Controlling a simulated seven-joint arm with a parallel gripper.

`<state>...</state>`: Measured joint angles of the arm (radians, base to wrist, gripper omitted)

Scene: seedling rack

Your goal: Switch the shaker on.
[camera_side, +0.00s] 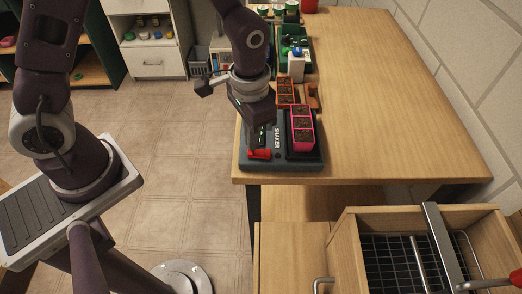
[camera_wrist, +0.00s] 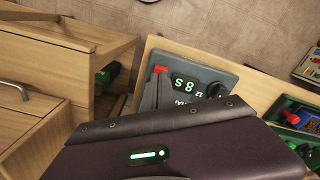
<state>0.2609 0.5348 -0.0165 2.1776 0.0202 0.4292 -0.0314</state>
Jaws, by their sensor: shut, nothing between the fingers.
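The shaker (camera_side: 275,150) is a dark grey box at the near end of the wooden bench, with its name printed on top. A red switch (camera_side: 259,154) is at its near left corner. In the wrist view, the red switch (camera_wrist: 160,69) is beside a lit green display (camera_wrist: 184,87) and a black knob (camera_wrist: 215,90). A pink tray (camera_side: 303,139) of soil-filled cells sits on the shaker's right part. My gripper (camera_wrist: 157,78) is shut and empty, its grey fingertips close to the red switch. I cannot tell whether they touch it or which way the switch is set.
An orange tray (camera_side: 285,92) and a white bottle (camera_side: 296,66) stand behind the shaker, near a green crate (camera_side: 289,45). The right of the bench (camera_side: 375,90) is clear. An open wooden drawer (camera_side: 345,255) with a wire rack is at the front right.

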